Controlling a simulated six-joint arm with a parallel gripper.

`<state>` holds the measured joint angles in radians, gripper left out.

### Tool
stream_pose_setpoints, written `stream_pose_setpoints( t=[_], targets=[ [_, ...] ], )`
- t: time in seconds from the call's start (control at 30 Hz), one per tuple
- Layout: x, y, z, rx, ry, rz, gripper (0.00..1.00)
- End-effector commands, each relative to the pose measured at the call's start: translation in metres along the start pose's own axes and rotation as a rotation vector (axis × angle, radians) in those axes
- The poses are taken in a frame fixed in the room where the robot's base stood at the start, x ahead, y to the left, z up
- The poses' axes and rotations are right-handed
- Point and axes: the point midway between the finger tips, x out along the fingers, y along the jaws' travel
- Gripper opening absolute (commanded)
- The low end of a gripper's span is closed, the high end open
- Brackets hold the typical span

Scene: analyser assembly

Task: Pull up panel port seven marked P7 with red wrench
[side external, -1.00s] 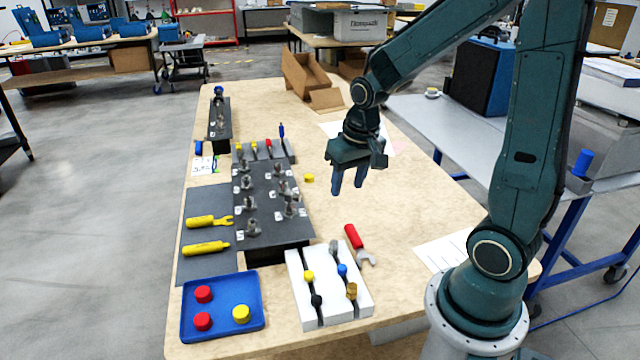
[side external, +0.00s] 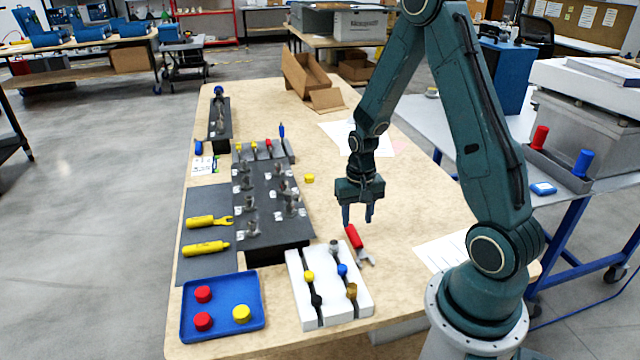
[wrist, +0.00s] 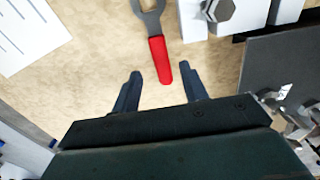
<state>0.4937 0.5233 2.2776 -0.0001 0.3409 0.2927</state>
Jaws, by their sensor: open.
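The red wrench, with a red handle and grey open-ended head, lies on the wooden table. Its handle (side external: 354,237) shows in the side view, just below my gripper (side external: 358,215). My gripper is open and empty, apart from the wrench and above the table. The dark port panel (side external: 268,215) carries several grey metal fittings with small white labels. The labels are too small to read, so I cannot tell which is P7.
A white slotted block (side external: 362,305) with coloured knobs stands beside the wrench. A blue tray (side external: 255,322) holds red and yellow caps. Two yellow tools (side external: 207,221) lie on a grey mat left of the panel. The table right of the wrench is mostly clear.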

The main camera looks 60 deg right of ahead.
Motion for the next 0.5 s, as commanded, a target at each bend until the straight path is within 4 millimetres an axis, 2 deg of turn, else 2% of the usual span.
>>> stream_pose_setpoints(
  t=[0.27, 0.5],
  targets=[
    [0.006, 0.000, 0.000, -0.001, -0.002, 0.001, 0.44],
    [0.022, 0.000, 0.001, -0.001, -0.002, 0.001, 0.44]
  ],
)
